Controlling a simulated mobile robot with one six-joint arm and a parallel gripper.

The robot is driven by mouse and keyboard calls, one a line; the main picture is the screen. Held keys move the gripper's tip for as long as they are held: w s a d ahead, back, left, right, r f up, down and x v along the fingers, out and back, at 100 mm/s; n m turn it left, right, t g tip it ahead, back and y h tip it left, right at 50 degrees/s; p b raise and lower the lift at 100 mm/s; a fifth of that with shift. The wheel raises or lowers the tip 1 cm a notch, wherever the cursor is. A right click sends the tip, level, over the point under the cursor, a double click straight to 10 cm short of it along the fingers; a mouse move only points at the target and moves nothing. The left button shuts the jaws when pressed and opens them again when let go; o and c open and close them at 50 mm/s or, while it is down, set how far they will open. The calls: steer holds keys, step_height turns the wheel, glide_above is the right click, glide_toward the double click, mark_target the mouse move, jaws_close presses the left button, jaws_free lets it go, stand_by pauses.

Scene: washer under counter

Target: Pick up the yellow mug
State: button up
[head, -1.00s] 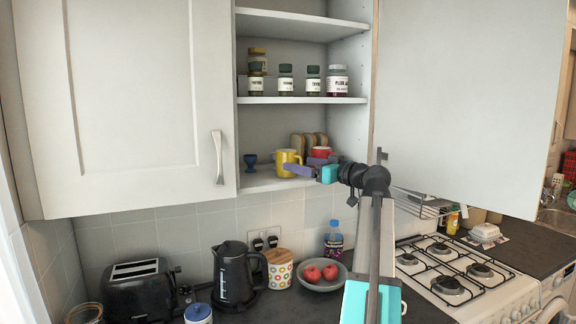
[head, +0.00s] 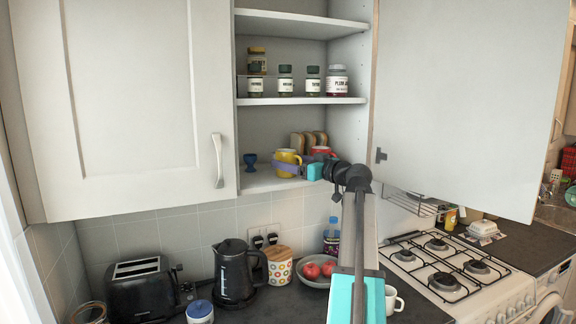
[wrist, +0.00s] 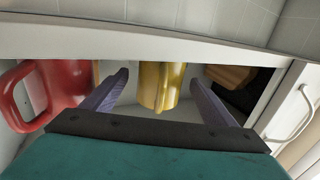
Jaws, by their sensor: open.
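The yellow mug (head: 288,157) stands upright on the bottom shelf of the open wall cupboard. In the wrist view the yellow mug (wrist: 160,86) shows in the gap between my two purple fingers. My gripper (wrist: 158,77) is open, with a finger on each side of the mug and a visible gap on both sides. In the head view my gripper (head: 284,166) reaches in from the right, and one finger crosses in front of the mug's lower part. The far finger is mostly hidden there.
A red mug (head: 322,151) stands close to the right of the yellow one, partly behind my gripper. A blue egg cup (head: 250,162) is to the left. The open cupboard door (head: 465,105) hangs at the right.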

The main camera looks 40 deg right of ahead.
mark_target(295, 153)
steer(key=c, duration=1.3)
steer(key=shift+r, duration=0.15)
steer(key=shift+c, duration=0.2)
steer(key=shift+d+r+b, duration=0.1)
steer(key=shift+r+b, duration=1)
steer(key=shift+r, duration=0.3)
steer(key=s+d+r+b, duration=0.1)
steer(key=s+d+b, duration=0.1)
steer(key=s, duration=0.5)
steer(key=s+d+r+b, duration=0.1)
steer(key=s+d+b, duration=0.2)
steer(key=s, duration=0.4)
steer(key=shift+s+d+b, duration=0.35)
steer(key=shift+d, duration=0.2)
